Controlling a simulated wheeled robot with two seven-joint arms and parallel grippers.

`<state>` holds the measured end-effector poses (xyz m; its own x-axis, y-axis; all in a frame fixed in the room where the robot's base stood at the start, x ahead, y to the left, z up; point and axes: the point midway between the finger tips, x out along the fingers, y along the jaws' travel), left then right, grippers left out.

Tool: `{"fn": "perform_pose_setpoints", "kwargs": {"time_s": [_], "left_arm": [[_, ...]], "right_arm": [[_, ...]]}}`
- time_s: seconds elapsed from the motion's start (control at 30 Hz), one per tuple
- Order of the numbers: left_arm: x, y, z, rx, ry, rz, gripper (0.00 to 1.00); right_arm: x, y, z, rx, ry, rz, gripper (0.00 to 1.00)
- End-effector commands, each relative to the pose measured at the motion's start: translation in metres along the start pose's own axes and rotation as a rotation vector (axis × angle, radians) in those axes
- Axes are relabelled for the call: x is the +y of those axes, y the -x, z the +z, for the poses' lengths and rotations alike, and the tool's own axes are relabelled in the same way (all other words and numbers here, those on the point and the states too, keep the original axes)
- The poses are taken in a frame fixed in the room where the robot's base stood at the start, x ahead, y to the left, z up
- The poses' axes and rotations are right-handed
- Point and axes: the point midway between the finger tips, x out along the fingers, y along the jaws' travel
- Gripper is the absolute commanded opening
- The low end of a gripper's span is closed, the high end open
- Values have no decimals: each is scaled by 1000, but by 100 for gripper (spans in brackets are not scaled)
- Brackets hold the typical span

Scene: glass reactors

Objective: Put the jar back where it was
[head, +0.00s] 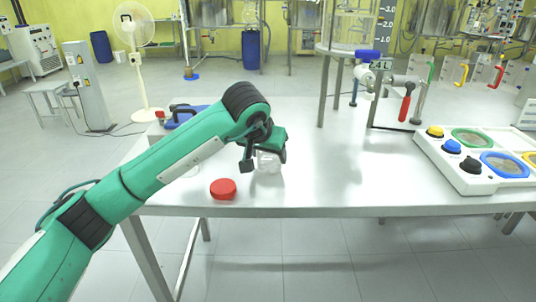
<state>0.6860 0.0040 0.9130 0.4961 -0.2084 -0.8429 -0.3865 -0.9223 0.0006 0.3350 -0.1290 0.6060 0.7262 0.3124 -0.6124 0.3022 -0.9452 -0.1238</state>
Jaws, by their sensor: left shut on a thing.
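My left gripper (263,157) is over the left part of the steel table (330,180). It is shut on a clear jar (268,163), which is partly hidden by the gripper. The jar is at or just above the tabletop; I cannot tell which. A round red lid (223,189) lies flat on the table near the front edge, to the left of the jar and apart from it. My right gripper is not in view.
A white panel (470,180) with coloured buttons and rings stands at the right. A clamp rig with a red-handled tool (405,104) stands at the back right. A blue-handled item (186,116) lies behind my left arm. The table's middle is clear.

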Motion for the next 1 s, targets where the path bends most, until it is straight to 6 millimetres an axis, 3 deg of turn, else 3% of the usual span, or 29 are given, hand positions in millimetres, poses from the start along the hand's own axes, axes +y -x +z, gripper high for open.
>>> {"fn": "perform_pose_setpoints", "kwargs": {"time_s": [0.33,0.37,0.47,0.87,1.0], "left_arm": [[0,-3,2,3,0,0,26],[0,-3,2,2,0,0,61],[0,-3,2,2,0,0,80],[0,0,0,2,0,0,80],[-1,23,-2,7,-1,-2,80]], "right_arm": [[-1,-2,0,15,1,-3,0],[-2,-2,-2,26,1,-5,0],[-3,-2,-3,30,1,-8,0],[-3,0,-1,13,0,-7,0],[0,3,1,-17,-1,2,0]]}}
